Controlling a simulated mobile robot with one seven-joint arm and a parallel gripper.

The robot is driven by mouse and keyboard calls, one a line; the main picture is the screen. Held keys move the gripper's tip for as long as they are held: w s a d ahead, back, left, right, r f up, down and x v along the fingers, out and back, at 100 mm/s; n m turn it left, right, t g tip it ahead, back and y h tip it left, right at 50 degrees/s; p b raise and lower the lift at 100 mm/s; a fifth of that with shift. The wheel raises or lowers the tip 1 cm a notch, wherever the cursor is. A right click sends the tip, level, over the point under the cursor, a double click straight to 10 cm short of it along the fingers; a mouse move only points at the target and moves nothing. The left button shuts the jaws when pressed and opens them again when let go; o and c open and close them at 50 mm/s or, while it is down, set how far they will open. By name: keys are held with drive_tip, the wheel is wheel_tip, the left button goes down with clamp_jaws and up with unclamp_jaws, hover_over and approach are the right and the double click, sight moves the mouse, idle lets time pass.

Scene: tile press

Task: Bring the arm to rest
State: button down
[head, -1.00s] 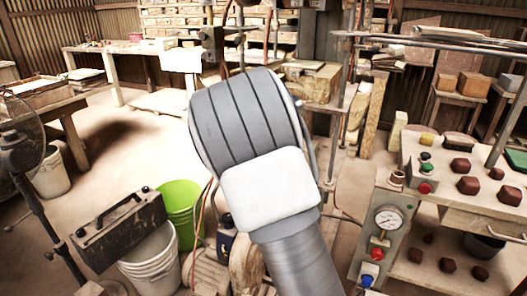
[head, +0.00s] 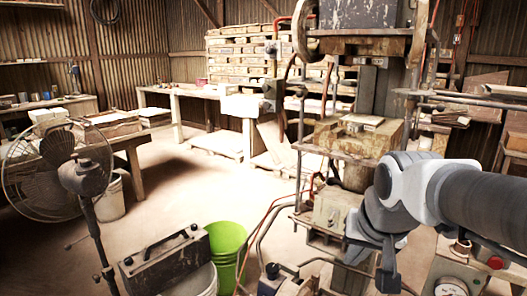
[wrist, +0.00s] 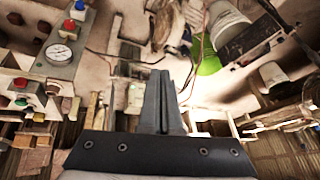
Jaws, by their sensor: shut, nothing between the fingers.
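My gripper (wrist: 161,76) shows in the wrist view with its two dark fingers pressed together and nothing between them. In the head view my arm (head: 470,195) comes in from the right edge and bends down at a white and grey joint. The arm's lower end hangs in front of the press stand, left of the control panel (head: 462,268). The fingertips cannot be made out clearly in the head view. No object is held.
The press (head: 362,135) stands behind my arm. A green bucket (head: 228,245), a dark metal case (head: 160,262) and a fan (head: 82,175) are at the left. The control panel shows a gauge (wrist: 60,54) in the wrist view. The floor at centre left is clear.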

drive_tip(key=s+a+f+n, duration=0.2)
drive_tip(key=s+n, duration=0.1)
drive_tip(key=s, duration=0.9)
wheel_tip(320, 180, up, 14)
drive_tip(key=p, duration=1.3)
drive_tip(key=shift+w+d, duration=0.15)
drive_tip(key=shift+w, duration=0.25)
